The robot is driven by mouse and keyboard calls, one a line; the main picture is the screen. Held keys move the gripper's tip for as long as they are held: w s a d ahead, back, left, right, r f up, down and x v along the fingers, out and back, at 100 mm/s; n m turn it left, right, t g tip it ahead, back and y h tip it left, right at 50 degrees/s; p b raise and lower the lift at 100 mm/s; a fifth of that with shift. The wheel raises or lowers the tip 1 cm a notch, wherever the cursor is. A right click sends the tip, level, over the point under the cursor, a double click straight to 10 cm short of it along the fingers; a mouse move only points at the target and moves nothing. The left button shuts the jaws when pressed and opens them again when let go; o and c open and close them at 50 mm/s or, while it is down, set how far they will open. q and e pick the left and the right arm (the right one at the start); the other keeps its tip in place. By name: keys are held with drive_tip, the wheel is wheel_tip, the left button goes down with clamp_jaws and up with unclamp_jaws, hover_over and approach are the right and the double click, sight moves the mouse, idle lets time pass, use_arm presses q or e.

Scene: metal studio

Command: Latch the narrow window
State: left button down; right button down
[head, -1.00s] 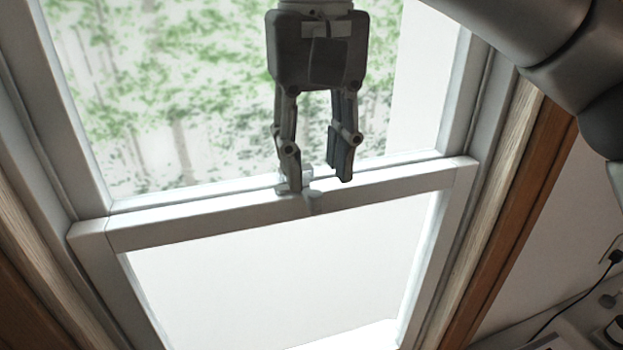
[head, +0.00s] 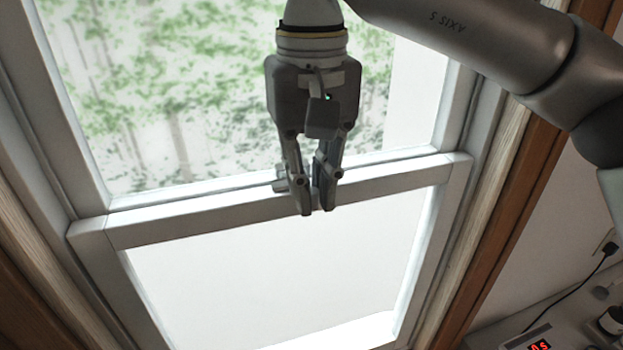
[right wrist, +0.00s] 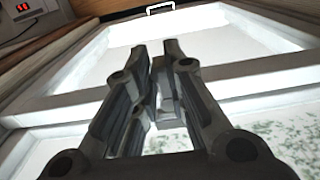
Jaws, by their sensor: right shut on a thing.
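The narrow window is a white-framed sash window. Its white meeting rail (head: 230,208) crosses the head view below the outdoor scene. A small light-coloured latch (head: 281,184) sits on top of this rail, and only its left part shows. My right gripper (head: 317,208) reaches down from above, its fingers nearly together in front of the rail. They are shut on the latch lever, which they mostly hide. My left gripper is not in view.
A wooden frame (head: 510,215) borders the window on the right. Beyond it, a device with a red display (head: 541,345) and a black cable stand at the lower right. The lower pane area is clear.

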sight(282, 182)
drive_tip(key=shift+a, duration=0.1)
drive_tip(key=a+m, duration=0.1)
drive_tip(key=m, duration=0.1)
drive_tip(key=a+m, duration=0.1)
drive_tip(key=m, duration=0.1)
drive_tip(key=a+m, duration=0.1)
drive_tip(key=m, duration=0.2)
drive_tip(key=shift+a, duration=0.1)
drive_tip(key=shift+w+a+m, duration=0.5)
drive_tip(key=shift+a+m, duration=0.05)
drive_tip(key=shift+m, duration=1.05)
drive_tip(key=shift+w+a+m, duration=0.45)
drive_tip(key=shift+a+m, duration=0.05)
drive_tip(key=shift+m, duration=1.1)
drive_tip(key=shift+w+a+m, duration=0.5)
drive_tip(key=shift+a+m, duration=0.05)
drive_tip(key=shift+m, duration=1.05)
drive_tip(key=c, duration=1.4)
unclamp_jaws()
